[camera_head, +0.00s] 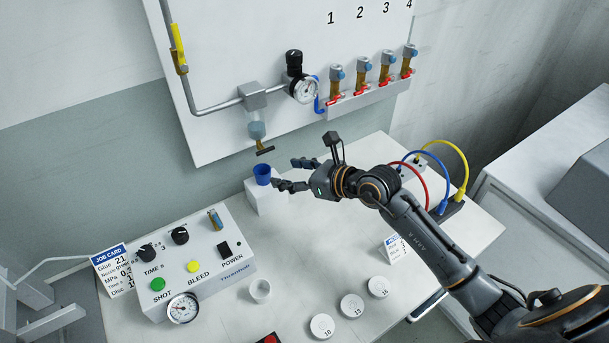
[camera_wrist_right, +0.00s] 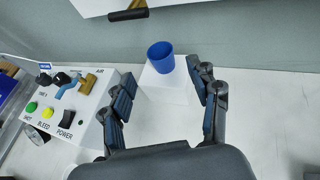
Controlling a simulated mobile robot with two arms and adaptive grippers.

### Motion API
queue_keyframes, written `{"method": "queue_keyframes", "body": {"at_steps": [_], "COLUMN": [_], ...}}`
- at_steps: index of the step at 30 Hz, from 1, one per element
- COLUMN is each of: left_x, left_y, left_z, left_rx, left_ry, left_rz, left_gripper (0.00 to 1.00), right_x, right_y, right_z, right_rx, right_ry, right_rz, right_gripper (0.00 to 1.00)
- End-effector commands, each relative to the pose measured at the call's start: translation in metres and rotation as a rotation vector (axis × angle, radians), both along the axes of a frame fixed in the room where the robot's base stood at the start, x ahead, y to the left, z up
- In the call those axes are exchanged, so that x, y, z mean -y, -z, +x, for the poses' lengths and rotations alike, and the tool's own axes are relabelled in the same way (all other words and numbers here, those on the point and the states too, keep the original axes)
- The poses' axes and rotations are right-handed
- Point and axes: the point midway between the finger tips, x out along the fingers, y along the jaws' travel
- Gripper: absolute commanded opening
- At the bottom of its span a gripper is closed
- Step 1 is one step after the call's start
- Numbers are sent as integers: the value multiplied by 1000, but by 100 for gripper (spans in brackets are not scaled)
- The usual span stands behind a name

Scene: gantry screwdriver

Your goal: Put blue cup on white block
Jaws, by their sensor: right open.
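The blue cup (camera_head: 262,175) stands upright on top of the white block (camera_head: 266,199), which is on the table near the wall. In the right wrist view the blue cup (camera_wrist_right: 160,57) is at the far edge of the white block (camera_wrist_right: 167,87). My right gripper (camera_head: 285,175) is open and empty, just right of the cup. In its wrist view the fingers of the right gripper (camera_wrist_right: 161,75) are spread, with the cup ahead between their tips and apart from both. My left gripper is not in view.
A control box (camera_head: 200,262) with buttons stands left of the block. A white cup (camera_head: 260,290) and several round discs (camera_head: 352,305) lie in front. A valve outlet (camera_head: 258,131) with a dark handle hangs above the blue cup.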

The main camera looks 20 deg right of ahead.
Motion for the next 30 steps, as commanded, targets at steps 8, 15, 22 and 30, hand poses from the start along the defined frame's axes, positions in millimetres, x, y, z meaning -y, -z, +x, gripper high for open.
{"method": "queue_keyframes", "body": {"at_steps": [8, 15, 22, 30], "left_x": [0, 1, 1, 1], "left_y": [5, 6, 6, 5], "left_z": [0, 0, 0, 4], "left_rx": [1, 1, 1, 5], "left_ry": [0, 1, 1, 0], "left_rz": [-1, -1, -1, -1], "left_gripper": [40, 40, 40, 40], "right_x": [21, 24, 24, 24], "right_y": [-15, -19, -18, -18], "right_z": [-32, -37, -37, -37], "right_rx": [0, 0, 0, 0], "right_ry": [0, -1, -1, -1], "right_rz": [-1, 0, 0, 0], "right_gripper": [61, 61, 61, 61]}}
